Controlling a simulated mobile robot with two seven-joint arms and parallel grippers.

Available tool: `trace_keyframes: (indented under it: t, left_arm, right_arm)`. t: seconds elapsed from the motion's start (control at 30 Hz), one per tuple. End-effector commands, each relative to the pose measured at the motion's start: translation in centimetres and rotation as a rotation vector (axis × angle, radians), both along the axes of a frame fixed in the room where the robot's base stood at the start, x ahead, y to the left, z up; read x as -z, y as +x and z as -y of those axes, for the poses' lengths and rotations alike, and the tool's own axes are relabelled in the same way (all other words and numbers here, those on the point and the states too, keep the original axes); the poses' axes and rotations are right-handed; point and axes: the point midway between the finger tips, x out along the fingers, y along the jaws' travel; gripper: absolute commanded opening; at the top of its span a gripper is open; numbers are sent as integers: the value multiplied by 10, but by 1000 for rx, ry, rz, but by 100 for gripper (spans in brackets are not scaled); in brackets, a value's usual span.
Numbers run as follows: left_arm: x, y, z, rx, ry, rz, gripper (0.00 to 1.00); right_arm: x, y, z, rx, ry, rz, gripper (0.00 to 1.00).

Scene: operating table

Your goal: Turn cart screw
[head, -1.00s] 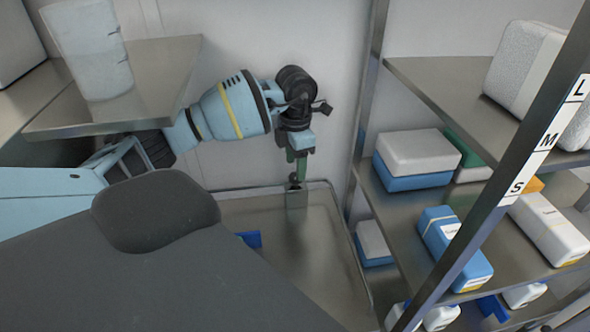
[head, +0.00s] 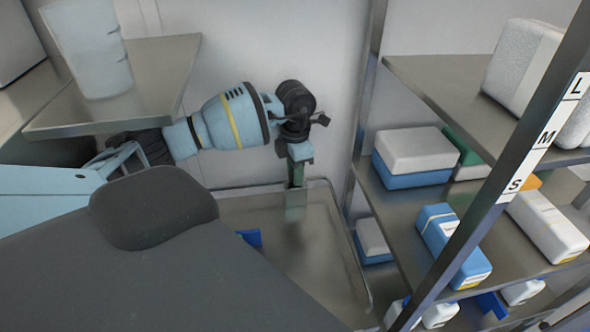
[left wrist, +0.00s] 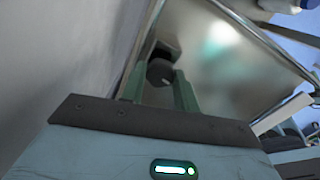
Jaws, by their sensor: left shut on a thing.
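The cart screw is a dark round knob (left wrist: 160,72), seen in the left wrist view between the green fingers at the cart's edge. My left gripper (head: 296,178) points down at the cart's far end in the head view, and it also shows in the left wrist view (left wrist: 158,88). It is shut on the knob, with one finger on each side. In the head view the fingers hide the knob. The metal cart top (head: 335,285) has a raised rim. My right gripper is in neither view.
A wall stands close behind my left gripper. A metal shelf rack (head: 425,75) with several boxes stands on the right. A shelf (head: 165,85) with a pale container (head: 92,50) is at upper left. A blue item (head: 250,238) lies by the dark padded table (head: 160,275).

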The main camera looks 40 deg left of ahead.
Motion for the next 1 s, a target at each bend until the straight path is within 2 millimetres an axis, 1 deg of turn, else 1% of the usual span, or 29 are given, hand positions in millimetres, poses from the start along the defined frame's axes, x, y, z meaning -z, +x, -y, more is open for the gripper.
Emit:
trace_keyframes:
  t: [0.3, 0.57, 0.6, 0.77, 1.0]
  left_arm:
    - [0, 0, 0, 126, 0, -1, 8]
    - [-1, 0, 0, 137, 0, 1, 8]
    - [-1, 0, 0, 137, 0, 1, 32]
    - [-1, 0, 0, 136, 0, 1, 52]
    - [-1, 0, 0, 135, 0, 0, 52]
  right_arm:
    - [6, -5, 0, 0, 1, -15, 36]
    - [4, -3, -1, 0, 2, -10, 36]
    - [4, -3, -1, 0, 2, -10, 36]
    - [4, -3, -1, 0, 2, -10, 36]
    - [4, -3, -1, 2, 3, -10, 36]
